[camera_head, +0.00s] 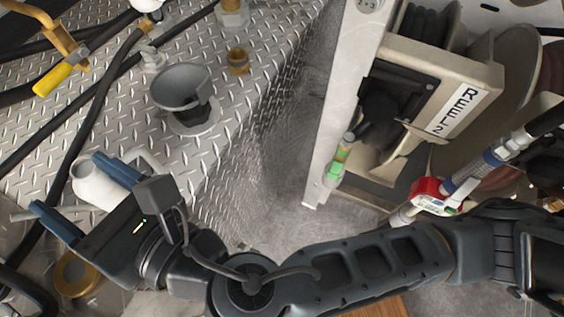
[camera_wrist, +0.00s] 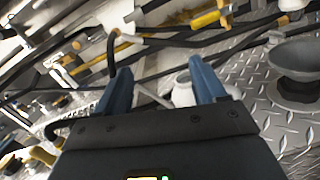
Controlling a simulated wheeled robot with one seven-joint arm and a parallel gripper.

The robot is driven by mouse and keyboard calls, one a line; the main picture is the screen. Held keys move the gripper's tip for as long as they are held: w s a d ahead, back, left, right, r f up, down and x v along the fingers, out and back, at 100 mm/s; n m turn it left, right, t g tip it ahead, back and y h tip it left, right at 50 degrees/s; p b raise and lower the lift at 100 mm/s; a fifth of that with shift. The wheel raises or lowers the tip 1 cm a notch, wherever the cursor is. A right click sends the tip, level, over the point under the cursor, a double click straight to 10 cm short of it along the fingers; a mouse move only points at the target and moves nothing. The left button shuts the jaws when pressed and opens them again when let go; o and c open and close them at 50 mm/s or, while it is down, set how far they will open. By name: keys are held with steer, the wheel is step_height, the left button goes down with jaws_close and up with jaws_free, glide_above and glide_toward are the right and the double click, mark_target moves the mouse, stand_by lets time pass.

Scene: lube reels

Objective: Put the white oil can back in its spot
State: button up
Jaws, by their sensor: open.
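The white oil can (camera_head: 93,186) stands on the diamond-plate top at the left of the head view, partly hidden by my gripper. In the wrist view the can (camera_wrist: 183,92) shows between the blue fingers, nearer the right one. My gripper (camera_head: 66,182) is open, with one finger above the can in the picture and the other to its lower left. The fingers also show apart in the wrist view (camera_wrist: 158,66). I cannot tell whether either finger touches the can. Its spot is not clearly marked in these views.
A grey funnel-like cup (camera_head: 182,88) stands on the diamond plate (camera_head: 225,120), with a small brass fitting (camera_head: 238,60) behind it. Black hoses and a yellow-handled nozzle (camera_head: 52,79) lie at left. The REEL 2 housing (camera_head: 470,110) and a pale post (camera_head: 340,100) stand at right.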

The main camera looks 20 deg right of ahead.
steer(key=w+d+r+m+t+h, duration=0.1)
steer(key=w+r+m+t, duration=0.15)
steer(key=r+m, duration=0.55)
steer(key=w+r+m+t+h, duration=0.1)
steer(key=r+m+t, duration=0.2)
steer(key=r+m, duration=0.55)
steer(key=s+d+f+m+h, duration=0.4)
steer(key=d+f+m+h, duration=0.1)
steer(key=d+f+m, duration=0.5)
steer(key=s+d+f+m+h, duration=0.4)
steer(key=d+f+m, duration=0.4)
steer(key=d+m, duration=0.25)
steer(key=s+d+f+m+g+h, duration=0.1)
steer(key=s+d+f+m+g, duration=0.1)
steer(key=s+d, duration=0.6)
steer(key=s+d+f+m+g+h, duration=0.1)
steer(key=s+d+f+m, duration=0.2)
steer(key=s+d, duration=0.5)
steer(key=shift+d+f+g+h, duration=0.3)
steer(key=shift+d+f+g, duration=0.05)
steer(key=shift+f, duration=0.15)
